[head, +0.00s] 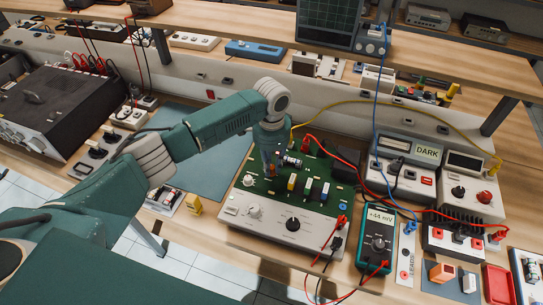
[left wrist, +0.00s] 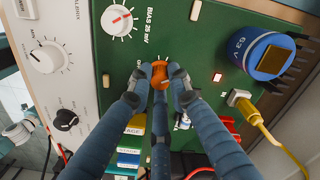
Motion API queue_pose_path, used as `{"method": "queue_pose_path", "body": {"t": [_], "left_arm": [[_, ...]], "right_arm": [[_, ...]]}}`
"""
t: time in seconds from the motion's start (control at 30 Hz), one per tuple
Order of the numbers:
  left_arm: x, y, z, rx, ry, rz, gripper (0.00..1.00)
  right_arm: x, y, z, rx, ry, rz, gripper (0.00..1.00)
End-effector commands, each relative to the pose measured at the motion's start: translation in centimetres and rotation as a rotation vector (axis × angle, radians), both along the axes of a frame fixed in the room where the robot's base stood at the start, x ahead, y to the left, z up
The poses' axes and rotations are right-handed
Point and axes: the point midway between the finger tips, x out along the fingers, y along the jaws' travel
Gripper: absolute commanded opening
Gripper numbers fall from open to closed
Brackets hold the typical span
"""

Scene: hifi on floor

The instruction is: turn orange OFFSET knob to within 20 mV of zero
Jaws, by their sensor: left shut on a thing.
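The orange OFFSET knob (left wrist: 160,75) stands on the green circuit board (left wrist: 200,42), which is part of an amplifier unit with a pale front panel (head: 280,218). My left gripper (left wrist: 160,84) is shut on the knob, its dark blue fingers around it. In the head view the left gripper (head: 271,163) reaches down onto the board and largely hides the knob. The knob's pointer and most of its label are hard to read. A handheld meter (head: 376,243) right of the unit reads +44 mV. My right gripper is not in view.
A white-and-red knob (left wrist: 117,20) marked BIAS, a blue capacitor (left wrist: 262,53) and a yellow plug (left wrist: 241,99) are close by. Red, blue and yellow leads cross the bench at right. A box showing DARK (head: 427,152) stands behind. A bare blue-green mat (head: 215,165) lies left.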

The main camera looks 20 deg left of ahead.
Motion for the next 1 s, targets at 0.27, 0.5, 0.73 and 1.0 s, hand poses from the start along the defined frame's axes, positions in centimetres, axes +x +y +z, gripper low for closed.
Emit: {"method": "queue_pose_path", "body": {"t": [0.27,0.5,0.73,1.0], "left_arm": [[0.0,-0.1,0.5,-0.002,0.000,0.236,0.00],[0.1,-0.1,0.3,-0.002,-0.001,0.379,0.00],[0.2,-0.1,0.2,-0.002,-0.003,0.451,0.00],[0.2,0.0,0.2,-0.001,-0.005,0.472,0.00]], "right_arm": [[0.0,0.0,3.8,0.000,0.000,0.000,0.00],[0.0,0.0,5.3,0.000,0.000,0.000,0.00],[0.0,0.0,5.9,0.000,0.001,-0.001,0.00],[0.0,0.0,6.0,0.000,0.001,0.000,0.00]]}}
